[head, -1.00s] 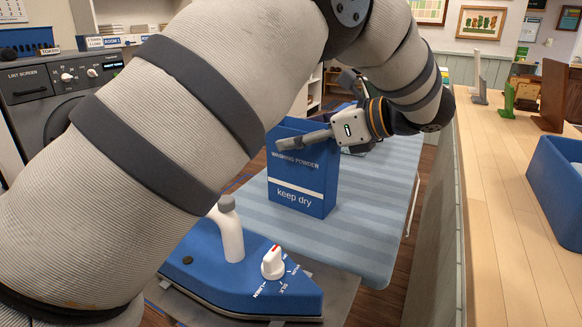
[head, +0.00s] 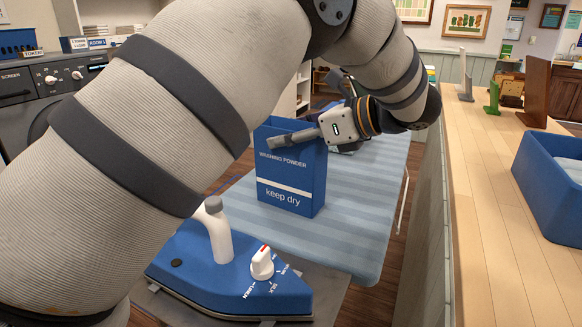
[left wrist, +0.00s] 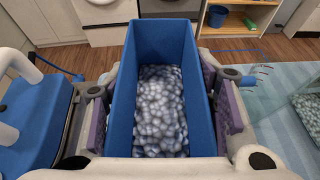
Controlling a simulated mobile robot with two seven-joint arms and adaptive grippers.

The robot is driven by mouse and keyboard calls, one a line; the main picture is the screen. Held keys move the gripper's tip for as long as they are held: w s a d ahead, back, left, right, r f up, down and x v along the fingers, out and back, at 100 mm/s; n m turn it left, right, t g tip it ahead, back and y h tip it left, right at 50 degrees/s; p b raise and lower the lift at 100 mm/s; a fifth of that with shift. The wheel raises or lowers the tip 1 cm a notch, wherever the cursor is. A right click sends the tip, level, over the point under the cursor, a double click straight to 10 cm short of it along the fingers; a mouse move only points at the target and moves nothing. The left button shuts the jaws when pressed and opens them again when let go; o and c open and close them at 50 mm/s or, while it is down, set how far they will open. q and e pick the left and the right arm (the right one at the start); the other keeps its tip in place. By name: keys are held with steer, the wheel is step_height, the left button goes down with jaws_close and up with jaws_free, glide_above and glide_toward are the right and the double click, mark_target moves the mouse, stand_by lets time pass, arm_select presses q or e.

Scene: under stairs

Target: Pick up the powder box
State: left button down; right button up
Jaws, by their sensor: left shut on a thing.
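The powder box (head: 290,178) is a tall blue open-topped box marked "WASHING POWDER" and "keep dry". It stands upright on the striped light-blue ironing board in the head view. My left gripper (head: 291,138) is shut on its upper part, with one finger across the front face near the rim. In the left wrist view the box (left wrist: 118,118) sits between both purple-padded fingers of the gripper (left wrist: 163,112), and whitish granules show inside. The far finger is hidden behind the box in the head view. My right gripper is not in view.
A blue iron-like appliance (head: 225,274) with a white dial and a white bottle-shaped part stands just in front of the box. The striped board (head: 350,235) is clear to the right. A wooden counter (head: 490,230) with a blue tub (head: 552,185) runs along the right.

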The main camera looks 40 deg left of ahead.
arm_select(q)
steer(key=shift+r, duration=0.1)
step_height(320, 180, up, 10)
steer(key=p, duration=0.1)
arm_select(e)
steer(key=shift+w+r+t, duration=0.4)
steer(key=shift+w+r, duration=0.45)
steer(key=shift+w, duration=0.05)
arm_select(q)
steer(key=c, duration=1.5)
jaws_free()
steer(key=shift+c, duration=0.2)
jaws_close()
